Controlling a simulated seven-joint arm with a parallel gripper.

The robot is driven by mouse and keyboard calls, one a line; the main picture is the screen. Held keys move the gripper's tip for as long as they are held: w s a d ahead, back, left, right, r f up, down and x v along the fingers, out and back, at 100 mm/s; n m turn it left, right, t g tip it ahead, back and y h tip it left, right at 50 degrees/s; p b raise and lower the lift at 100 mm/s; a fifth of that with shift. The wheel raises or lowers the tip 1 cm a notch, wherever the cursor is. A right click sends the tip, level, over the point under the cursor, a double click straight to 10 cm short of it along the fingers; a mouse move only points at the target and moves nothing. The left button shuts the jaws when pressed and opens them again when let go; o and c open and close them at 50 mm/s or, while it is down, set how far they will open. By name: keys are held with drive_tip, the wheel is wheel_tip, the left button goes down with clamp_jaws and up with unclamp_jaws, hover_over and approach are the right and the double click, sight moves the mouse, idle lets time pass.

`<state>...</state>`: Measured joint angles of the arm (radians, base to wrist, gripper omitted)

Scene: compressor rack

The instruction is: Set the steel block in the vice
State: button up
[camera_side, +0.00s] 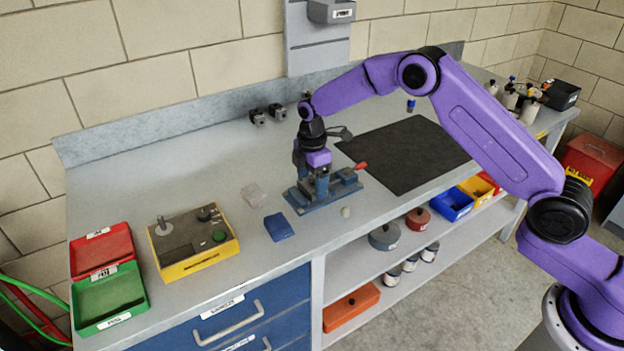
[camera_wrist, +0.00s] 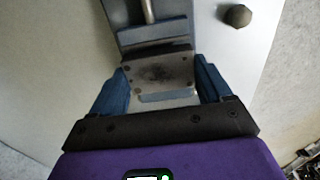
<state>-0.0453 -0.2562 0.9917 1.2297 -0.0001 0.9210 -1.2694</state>
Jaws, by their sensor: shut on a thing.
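The blue vice (camera_side: 345,188) stands on the bench, with its red-tipped handle to the right. My gripper (camera_side: 318,183) points down over the left part of the vice. In the wrist view my gripper (camera_wrist: 160,77) is shut on the steel block (camera_wrist: 158,74), a grey piece with dark smudges and small holes, with one blue finger on each side. A jaw of the vice (camera_wrist: 152,34) and its screw rod lie just beyond the block. The block's underside is hidden, so I cannot tell whether it rests on the vice. In the side view my gripper and the vice hide the block.
A yellow box (camera_side: 193,244) and red and green trays are further left. A black mat (camera_side: 410,152) lies right.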

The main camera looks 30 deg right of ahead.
drive_tip(key=shift+f, duration=0.45)
drive_tip(key=o, duration=1.4)
drive_tip(key=shift+r, duration=3.5)
